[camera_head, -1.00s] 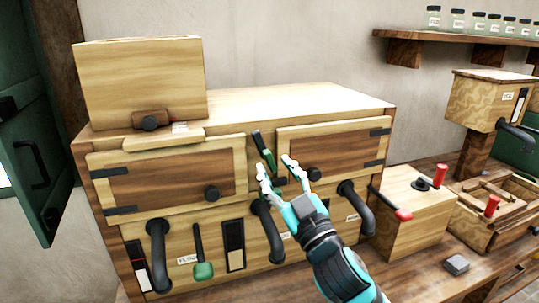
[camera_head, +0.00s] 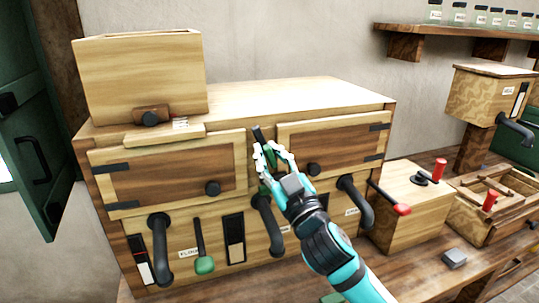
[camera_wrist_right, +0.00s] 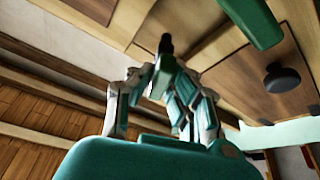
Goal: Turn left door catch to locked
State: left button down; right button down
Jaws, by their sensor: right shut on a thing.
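A wooden cabinet stands on the bench with a left door (camera_head: 165,178) and a right door (camera_head: 345,142), both flush with its front. A slim catch (camera_head: 258,134), dark at its upper end, stands between the doors, tilted slightly left. My right gripper (camera_head: 270,156) is closed around its green lower part, which the fingers mostly hide. In the right wrist view the fingers (camera_wrist_right: 163,80) close on a green piece with a dark end (camera_wrist_right: 166,43) beyond them. A separate green bar (camera_wrist_right: 252,20) shows at the top there. My left gripper is not in view.
Black curved pipes (camera_head: 159,248) and a green-ended lever (camera_head: 203,264) stick out below the doors. Round knobs (camera_head: 212,188) are on the doors. A wooden box with red-tipped levers (camera_head: 403,209) stands right of the cabinet. A hopper box (camera_head: 138,75) sits on top.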

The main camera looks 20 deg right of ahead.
jog(key=shift+r+n+y+p, duration=0.15)
jog(key=shift+n+y+p, duration=0.25)
jog(key=shift+n+p, duration=0.5)
jog(key=n+g+y+p, duration=0.1)
jog(key=n+p, duration=0.3)
jog(key=n+g+y+p, duration=0.1)
jog(key=n+g+p, duration=0.1)
jog(key=n+p, duration=0.2)
jog(key=n+g+y+p, duration=0.1)
jog(key=n+p, duration=0.4)
jog(key=p, duration=0.1)
jog(key=shift+g, duration=0.4)
jog(key=shift+f+n+g+p, duration=0.3)
jog(key=shift+n+p, duration=0.6)
jog(key=shift+p, duration=0.3)
jog(key=c, duration=1.3)
grip_release()
jog(key=shift+a, duration=0.1)
